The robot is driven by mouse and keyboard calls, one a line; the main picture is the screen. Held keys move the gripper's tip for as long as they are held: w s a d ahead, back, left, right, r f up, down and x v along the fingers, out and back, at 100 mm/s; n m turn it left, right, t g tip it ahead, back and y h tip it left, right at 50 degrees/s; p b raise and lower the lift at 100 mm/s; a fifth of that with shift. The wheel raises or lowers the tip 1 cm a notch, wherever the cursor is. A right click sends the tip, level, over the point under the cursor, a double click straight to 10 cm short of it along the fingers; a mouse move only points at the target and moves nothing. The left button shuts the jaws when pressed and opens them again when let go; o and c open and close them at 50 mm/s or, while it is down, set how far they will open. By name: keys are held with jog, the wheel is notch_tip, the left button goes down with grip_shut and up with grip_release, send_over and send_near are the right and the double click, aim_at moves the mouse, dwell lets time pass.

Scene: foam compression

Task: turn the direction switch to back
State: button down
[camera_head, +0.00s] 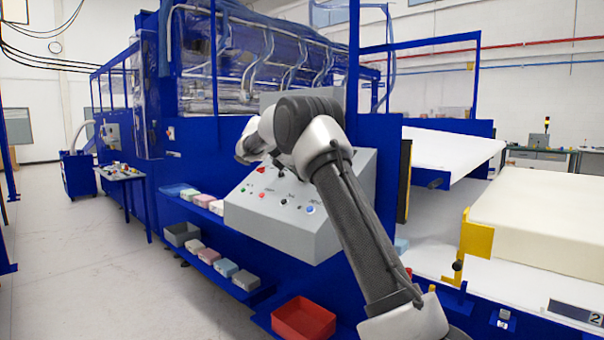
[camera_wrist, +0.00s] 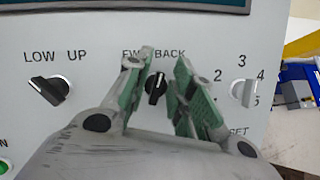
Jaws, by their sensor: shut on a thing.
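The direction switch (camera_wrist: 155,88) is a small black knob under the labels FWD and BACK in the wrist view. Its grip leans slightly right of upright, toward the BACK side. My gripper (camera_wrist: 164,60) has one green-padded finger on each side of the switch and is shut on it. The fingers partly cover the FWD label. The switch sits on a pale grey control panel (camera_wrist: 105,25). In the head view the sloped panel (camera_head: 290,235) stands below my arm, and I cannot make out the gripper's fingers there.
In the wrist view a LOW/UP switch (camera_wrist: 50,90) is at left and a numbered selector (camera_wrist: 244,90) at right. A green button (camera_wrist: 4,166) is at the lower left. In the head view a red bin (camera_head: 303,318) stands below the panel, and open floor (camera_head: 90,270) lies left.

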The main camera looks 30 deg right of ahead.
jog(key=m, duration=0.2)
jog(key=m+g, duration=0.1)
jog(key=m, duration=0.2)
jog(key=shift+s+f+g, duration=0.1)
jog(key=shift+s+g, duration=0.05)
jog(key=shift+g, duration=0.15)
dwell(0.4)
jog(key=c, duration=1.6)
grip_release()
jog(key=shift+o, duration=0.2)
jog(key=shift+a, duration=0.1)
jog(key=v, duration=1.2)
jog(key=shift+m, duration=0.3)
